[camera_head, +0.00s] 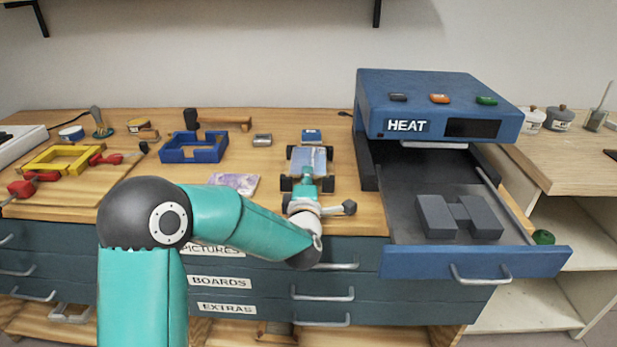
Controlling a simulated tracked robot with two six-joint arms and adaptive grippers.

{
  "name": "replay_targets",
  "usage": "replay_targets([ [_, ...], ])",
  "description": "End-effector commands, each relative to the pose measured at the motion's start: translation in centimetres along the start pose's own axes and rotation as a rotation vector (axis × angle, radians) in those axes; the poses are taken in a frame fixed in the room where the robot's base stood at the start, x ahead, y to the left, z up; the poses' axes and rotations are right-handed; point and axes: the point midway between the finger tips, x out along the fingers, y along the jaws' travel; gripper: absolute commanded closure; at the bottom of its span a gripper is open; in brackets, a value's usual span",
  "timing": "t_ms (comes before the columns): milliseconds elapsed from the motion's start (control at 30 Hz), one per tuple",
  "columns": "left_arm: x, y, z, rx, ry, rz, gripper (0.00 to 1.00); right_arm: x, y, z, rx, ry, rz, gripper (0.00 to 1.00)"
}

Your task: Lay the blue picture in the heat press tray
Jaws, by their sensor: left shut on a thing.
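My left gripper (308,182) points away over the bench, left of the heat press, and is shut on a pale blue, flat piece that looks like the blue picture (321,158). Dark wheel-like parts show at its corners, and the gripper hides part of it. The heat press (440,95) is a blue box marked HEAT. Its tray (400,222) is pulled out toward me, with a blue front and handle. Dark grey blocks (480,214) sit in the tray, joined by a lower middle piece. My right gripper is not in view.
A purple-white picture (235,183) lies on the bench left of my gripper. A blue frame (194,148) and a yellow frame (64,158) with red clamps are farther left. A small blue box (312,136) lies behind. Labelled drawers (220,283) are below.

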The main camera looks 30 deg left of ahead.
Motion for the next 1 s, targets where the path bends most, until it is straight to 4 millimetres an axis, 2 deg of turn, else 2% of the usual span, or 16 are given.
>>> replay_targets([
  [233,-0.1,-0.4,0.0,0.002,-0.001,-0.012,1.00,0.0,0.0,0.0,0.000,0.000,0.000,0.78],
  [467,-0.1,2.1,0.1,0.001,-0.002,-0.008,1.00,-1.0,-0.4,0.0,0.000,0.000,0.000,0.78],
  [767,-0.1,2.2,0.1,0.001,-0.002,-0.007,1.00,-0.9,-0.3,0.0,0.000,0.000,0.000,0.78],
  [867,-0.7,2.5,0.1,0.000,-0.003,-0.006,1.00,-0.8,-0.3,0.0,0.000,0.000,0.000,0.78],
  [1000,-2.4,3.1,0.2,-0.001,-0.004,-0.003,1.00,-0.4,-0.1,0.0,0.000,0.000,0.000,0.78],
])
